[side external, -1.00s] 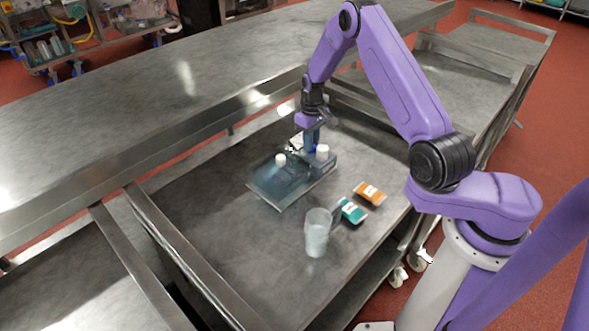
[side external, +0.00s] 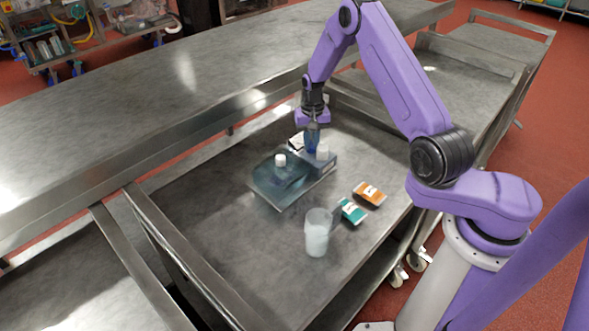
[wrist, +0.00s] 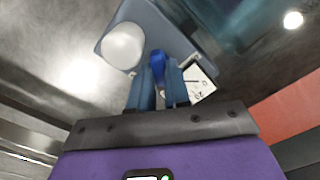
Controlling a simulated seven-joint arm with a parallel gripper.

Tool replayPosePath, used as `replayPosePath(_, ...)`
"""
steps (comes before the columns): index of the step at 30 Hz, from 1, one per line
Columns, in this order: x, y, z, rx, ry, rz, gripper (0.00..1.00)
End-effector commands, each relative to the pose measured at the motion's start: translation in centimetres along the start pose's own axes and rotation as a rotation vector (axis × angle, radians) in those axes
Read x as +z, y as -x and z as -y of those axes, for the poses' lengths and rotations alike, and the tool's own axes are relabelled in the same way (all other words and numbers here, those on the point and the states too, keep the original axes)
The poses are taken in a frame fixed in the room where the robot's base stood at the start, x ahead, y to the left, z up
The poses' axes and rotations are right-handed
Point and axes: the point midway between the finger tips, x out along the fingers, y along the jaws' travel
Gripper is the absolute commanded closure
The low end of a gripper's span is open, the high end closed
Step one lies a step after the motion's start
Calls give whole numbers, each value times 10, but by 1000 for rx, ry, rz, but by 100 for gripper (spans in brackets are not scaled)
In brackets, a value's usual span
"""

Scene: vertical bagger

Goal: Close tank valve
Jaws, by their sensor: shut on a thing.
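A tank unit with a translucent blue-grey basin (side external: 263,190) and a grey-blue block (side external: 325,168) stands on the steel cart. One white cap (side external: 280,159) is on the basin. Another white cap (side external: 323,150) is on the block, and a large white cap (wrist: 122,46) shows there in the wrist view. My gripper (side external: 312,150) points down at the block, beside its cap. In the wrist view my gripper (wrist: 160,72) is shut on a small blue valve handle (wrist: 158,62). The fingers hide its lower part, so its exact angle is unclear.
A white printed label (wrist: 198,82) lies right of the fingers. A clear cup (side external: 317,235) with whitish contents, a teal packet (side external: 352,211) and an orange packet (side external: 369,194) stand nearer the front. The cart's left surface (side external: 215,205) is clear. A raised rail (side external: 185,245) edges the cart.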

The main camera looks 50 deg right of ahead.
Motion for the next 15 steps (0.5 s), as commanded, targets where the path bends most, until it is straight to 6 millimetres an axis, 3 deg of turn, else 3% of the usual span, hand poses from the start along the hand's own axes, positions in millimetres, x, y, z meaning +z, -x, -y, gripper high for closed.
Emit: replayPosePath(15, 0, 1, 0, 0, -312, 0, 100)
